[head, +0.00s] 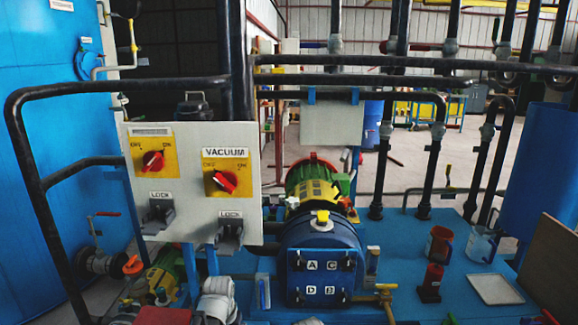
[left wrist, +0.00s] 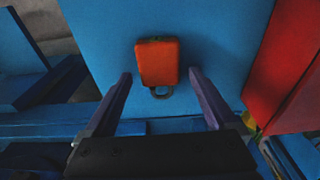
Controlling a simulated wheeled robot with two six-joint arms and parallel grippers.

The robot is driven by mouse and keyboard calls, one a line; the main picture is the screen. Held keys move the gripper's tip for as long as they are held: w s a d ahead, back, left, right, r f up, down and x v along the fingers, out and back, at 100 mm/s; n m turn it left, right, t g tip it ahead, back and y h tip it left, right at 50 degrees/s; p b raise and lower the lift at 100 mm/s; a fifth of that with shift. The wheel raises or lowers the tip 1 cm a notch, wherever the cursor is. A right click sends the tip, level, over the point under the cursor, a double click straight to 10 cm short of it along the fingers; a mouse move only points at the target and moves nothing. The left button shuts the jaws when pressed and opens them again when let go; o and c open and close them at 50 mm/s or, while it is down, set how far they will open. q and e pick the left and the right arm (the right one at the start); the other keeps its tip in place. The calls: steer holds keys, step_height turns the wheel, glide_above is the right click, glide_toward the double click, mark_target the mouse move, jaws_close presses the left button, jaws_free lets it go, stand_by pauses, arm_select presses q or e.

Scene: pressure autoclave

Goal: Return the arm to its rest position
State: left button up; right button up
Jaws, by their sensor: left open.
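My left gripper (left wrist: 160,74) is open in the left wrist view, with one dark finger on each side. An orange-red padlock-like block (left wrist: 158,62) with a small dark loop lies on a blue surface between and beyond the fingertips. There is a gap between it and each finger, and I cannot tell how far above it the fingers are. Neither of my arms can be made out in the head view, and my right gripper is in neither view.
A control panel (head: 190,225) with two red switches stands left of a blue pump (head: 325,262). Black pipes (head: 365,80) cross above. Red cups, a clear beaker (head: 481,246) and a pale tray (head: 496,289) stand on the blue deck at right. A red block (left wrist: 285,65) borders the wrist view's right.

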arm_select(q)
steer(key=shift+f, duration=0.45)
steer(key=shift+r, duration=0.4)
steer(key=shift+f, duration=0.1)
